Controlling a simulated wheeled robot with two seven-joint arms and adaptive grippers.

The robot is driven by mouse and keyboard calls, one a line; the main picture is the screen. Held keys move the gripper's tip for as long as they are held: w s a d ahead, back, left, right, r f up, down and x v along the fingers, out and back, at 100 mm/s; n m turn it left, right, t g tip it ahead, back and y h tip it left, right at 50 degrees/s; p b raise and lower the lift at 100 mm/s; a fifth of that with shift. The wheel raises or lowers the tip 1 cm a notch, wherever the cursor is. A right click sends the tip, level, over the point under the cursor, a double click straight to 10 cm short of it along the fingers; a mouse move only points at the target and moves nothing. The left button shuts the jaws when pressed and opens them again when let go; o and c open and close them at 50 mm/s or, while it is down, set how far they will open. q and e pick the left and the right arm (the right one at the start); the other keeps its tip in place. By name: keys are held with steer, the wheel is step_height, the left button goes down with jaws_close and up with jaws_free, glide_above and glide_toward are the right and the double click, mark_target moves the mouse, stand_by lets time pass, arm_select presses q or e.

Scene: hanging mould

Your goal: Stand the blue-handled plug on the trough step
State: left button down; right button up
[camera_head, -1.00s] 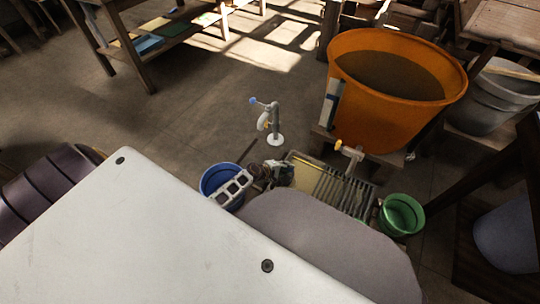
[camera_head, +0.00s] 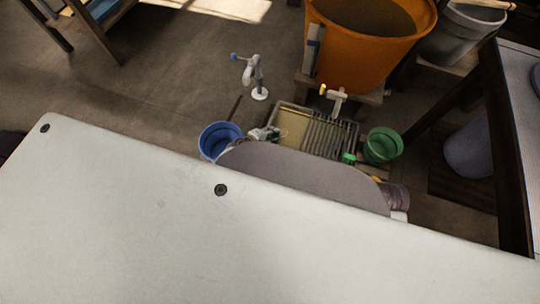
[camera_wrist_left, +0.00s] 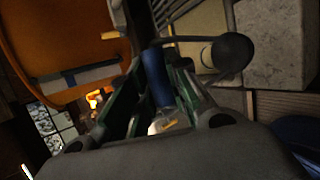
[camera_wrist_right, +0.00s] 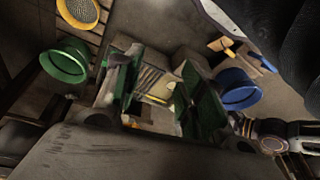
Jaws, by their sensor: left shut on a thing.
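The blue-handled plug (camera_wrist_left: 155,78) is between the green fingers of my left gripper (camera_wrist_left: 160,90), which is shut on it. Its lower end is partly hidden by the fingers. In the head view my left gripper (camera_head: 268,133) is at the left side of the trough (camera_head: 345,122); the plug is not clear there. The trough has a slatted part and a flat tan part (camera_head: 290,128), which may be the step. In the left wrist view the tan surface (camera_wrist_left: 203,35) lies beyond the plug. My right gripper (camera_wrist_right: 160,95) is open and empty, facing the trough.
An orange tub (camera_head: 365,45) with a yellow-handled tap (camera_head: 338,98) stands behind the trough. A blue bucket (camera_head: 217,138) is left and a green bucket (camera_head: 383,145) right. A white stand (camera_head: 259,80) with a blue end is behind left. My white body hides the foreground.

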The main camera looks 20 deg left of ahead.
mark_target(272, 144)
arm_select(q)
steer(key=shift+f, duration=0.1)
steer(key=shift+f+b, duration=0.6)
steer(key=shift+f, duration=0.05)
steer(key=shift+f+b, duration=0.45)
steer(key=shift+f, duration=0.2)
step_height(272, 144, down, 2)
steer(key=shift+f+b, duration=0.25)
steer(key=shift+b, duration=0.65)
steer(key=shift+f, duration=0.3)
arm_select(e)
steer(key=shift+w+a+f+t+y, duration=0.15)
steer(key=shift+a+f+t+y, duration=0.15)
steer(key=shift+f, duration=0.25)
steer(key=shift+w+a+f+t+y, duration=0.1)
steer(key=shift+w+a+f+t, duration=0.05)
steer(key=shift+a+f, duration=0.3)
steer(key=shift+w+a+f+t+y, duration=0.2)
steer(key=shift+a+f+t, duration=0.1)
steer(key=shift+f, duration=0.3)
arm_select(q)
steer(key=shift+b, duration=0.3)
arm_select(e)
steer(key=shift+f, duration=0.1)
